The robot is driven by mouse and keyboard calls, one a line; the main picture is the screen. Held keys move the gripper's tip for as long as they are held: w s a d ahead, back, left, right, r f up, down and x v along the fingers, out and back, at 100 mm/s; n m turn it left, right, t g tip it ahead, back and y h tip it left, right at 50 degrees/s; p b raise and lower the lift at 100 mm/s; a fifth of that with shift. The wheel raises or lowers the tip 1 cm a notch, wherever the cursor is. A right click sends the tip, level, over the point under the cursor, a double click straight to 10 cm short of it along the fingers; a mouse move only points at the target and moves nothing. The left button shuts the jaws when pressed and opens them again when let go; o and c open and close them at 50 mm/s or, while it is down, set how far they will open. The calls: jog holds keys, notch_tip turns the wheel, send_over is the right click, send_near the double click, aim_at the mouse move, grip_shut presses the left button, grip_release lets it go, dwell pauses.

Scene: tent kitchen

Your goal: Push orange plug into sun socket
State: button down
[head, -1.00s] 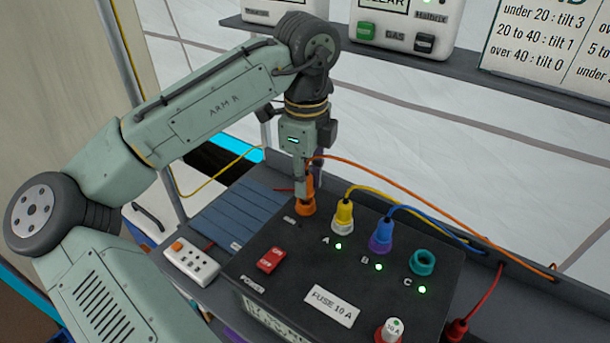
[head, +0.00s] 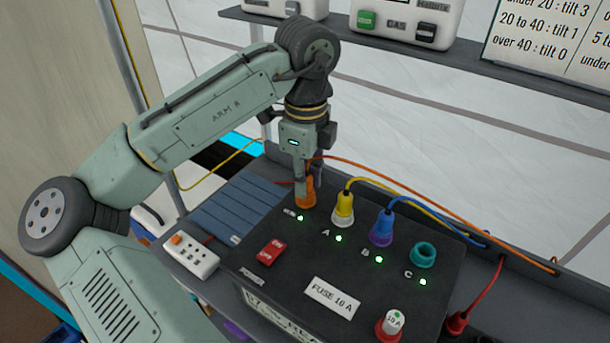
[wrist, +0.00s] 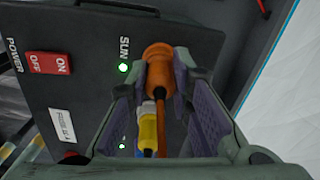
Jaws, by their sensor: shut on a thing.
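The orange plug (head: 306,194) stands upright in the sun socket at the far left corner of the black box (head: 297,262). In the wrist view the plug (wrist: 158,62) sits between both finger pads beside the SUN label. My gripper (head: 304,182) points down and is shut on the plug; its fingers also show in the wrist view (wrist: 164,75). The sun light (head: 300,217) by the socket glows green. The socket itself is hidden under the plug.
The yellow plug (head: 343,208) and blue plug (head: 382,227) stand in the row to the right, then an empty teal socket (head: 423,254). A red switch (head: 271,251) and a fuse knob (head: 392,322) are on the box. An orange cable (head: 440,217) runs right behind the plugs.

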jog(key=c, duration=1.4)
grip_release()
jog(key=shift+o, duration=0.2)
